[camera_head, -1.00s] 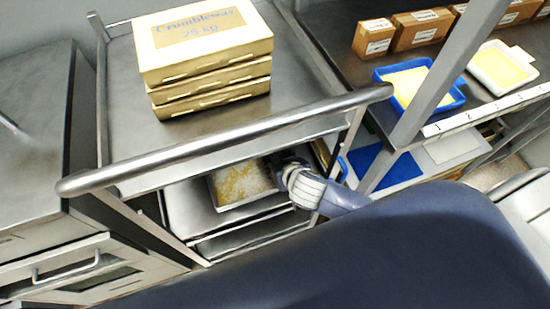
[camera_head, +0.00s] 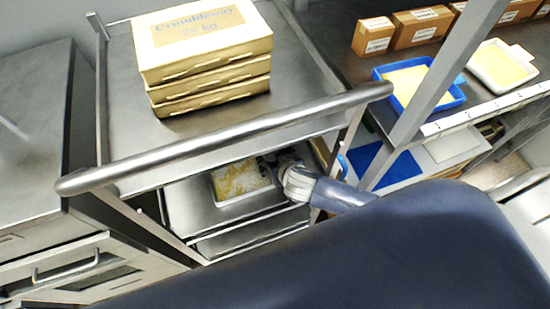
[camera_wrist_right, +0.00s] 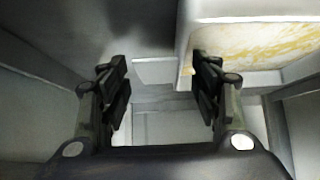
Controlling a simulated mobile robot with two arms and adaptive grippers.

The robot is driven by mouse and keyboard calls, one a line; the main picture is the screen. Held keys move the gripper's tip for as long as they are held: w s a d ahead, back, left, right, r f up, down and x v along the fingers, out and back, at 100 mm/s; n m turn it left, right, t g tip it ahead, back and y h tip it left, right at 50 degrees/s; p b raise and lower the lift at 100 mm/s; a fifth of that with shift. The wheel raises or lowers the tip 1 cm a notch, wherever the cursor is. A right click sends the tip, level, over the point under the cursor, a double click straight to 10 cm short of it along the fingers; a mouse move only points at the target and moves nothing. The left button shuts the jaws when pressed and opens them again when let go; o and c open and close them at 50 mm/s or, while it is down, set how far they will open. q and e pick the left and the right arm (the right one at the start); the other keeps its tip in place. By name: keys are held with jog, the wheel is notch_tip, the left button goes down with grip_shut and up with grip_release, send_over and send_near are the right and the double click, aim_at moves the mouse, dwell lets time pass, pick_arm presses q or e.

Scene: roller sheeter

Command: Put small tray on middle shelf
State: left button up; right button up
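The small white tray (camera_head: 246,197) with pale yellow contents is inside the steel rack cart, over the middle shelf (camera_head: 186,208), and appears to rest on it. My right gripper (camera_head: 278,162) is at the tray's right end in the head view, its fingertips mostly hidden. In the right wrist view my right gripper (camera_wrist_right: 163,85) has its two fingers spread wide with nothing clamped between them. The tray (camera_wrist_right: 184,38) is at the upper right there, close to the right finger. My left gripper is not in view.
Stacked boxes (camera_head: 205,65) stand on the cart's top shelf (camera_head: 125,130). A thick rail (camera_head: 230,135) crosses above the middle shelf. A lower shelf (camera_head: 250,238) lies beneath. At right, a counter holds a blue tray (camera_head: 450,101), a white tray (camera_head: 482,80) and cartons (camera_head: 420,28).

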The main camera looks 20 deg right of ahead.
jog(key=shift+s+r, duration=0.35)
jog(key=p+v, duration=0.1)
jog(key=v, duration=1)
dwell(0.3)
